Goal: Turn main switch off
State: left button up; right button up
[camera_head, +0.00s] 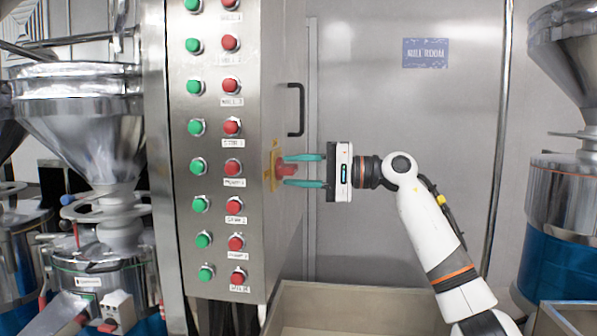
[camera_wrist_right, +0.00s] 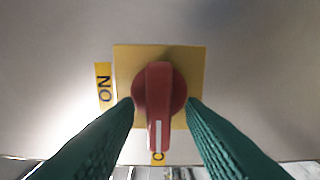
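The main switch is a red rotary knob (camera_wrist_right: 158,95) on a yellow plate (camera_wrist_right: 190,60), on the side of the steel cabinet. In the wrist view its handle points down, its white mark towards a yellow label that it partly covers; an ON label (camera_wrist_right: 104,87) is at the left. The knob also shows in the head view (camera_head: 288,170). My right gripper (camera_head: 286,170) is level with it, one green finger above and one below. In the wrist view the fingertips (camera_wrist_right: 160,104) straddle the handle with gaps on both sides. My left gripper is not in view.
The cabinet (camera_head: 266,60) carries green and red push buttons on its front and a black handle (camera_head: 296,110) on its side. A steel bin (camera_head: 350,306) stands below. Steel hoppers stand left (camera_head: 85,120) and right (camera_head: 570,60).

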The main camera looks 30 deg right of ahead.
jog(key=b+v, duration=0.2)
jog(key=v, duration=1)
